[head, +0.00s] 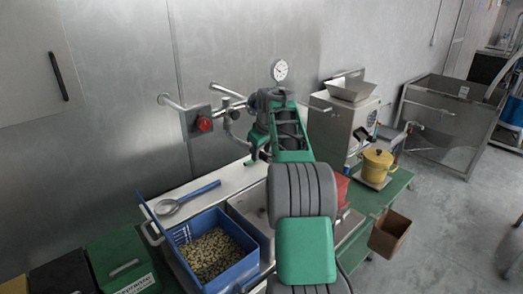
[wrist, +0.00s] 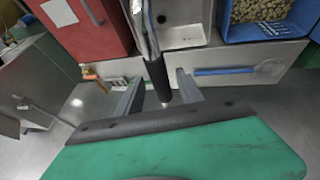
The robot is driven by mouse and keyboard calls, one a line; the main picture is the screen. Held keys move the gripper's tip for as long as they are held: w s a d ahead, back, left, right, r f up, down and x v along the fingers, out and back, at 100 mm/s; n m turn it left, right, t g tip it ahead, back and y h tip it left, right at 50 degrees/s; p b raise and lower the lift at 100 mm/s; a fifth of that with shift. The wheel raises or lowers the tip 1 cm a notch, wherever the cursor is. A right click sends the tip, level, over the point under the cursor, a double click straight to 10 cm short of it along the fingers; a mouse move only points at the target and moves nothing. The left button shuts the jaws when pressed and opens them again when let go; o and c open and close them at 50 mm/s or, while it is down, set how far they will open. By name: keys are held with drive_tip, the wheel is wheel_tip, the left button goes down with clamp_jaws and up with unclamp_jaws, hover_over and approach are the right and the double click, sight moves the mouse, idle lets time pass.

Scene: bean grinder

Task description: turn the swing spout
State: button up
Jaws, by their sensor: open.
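The swing spout (wrist: 157,76) shows in the wrist view as a metal pipe with a dark sleeve near its end. The sleeve stands between the two fingers of my gripper (wrist: 159,80), which are apart, with a visible gap on each side. The sink basin (wrist: 182,36) lies just beyond it. In the head view, metal pipes (head: 228,92) come from the wall behind my arm. My arm hides most of the spout and the fingers there.
A blue crate of beans (head: 181,228) stands left of the sink, with a blue-handled ladle (head: 190,198) behind it. A red switch knob (head: 204,124) is on the wall. A steel machine (head: 336,125) and a yellow pot (head: 377,164) stand at right.

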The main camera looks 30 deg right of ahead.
clamp_jaws()
idle(0.4)
idle(1.0)
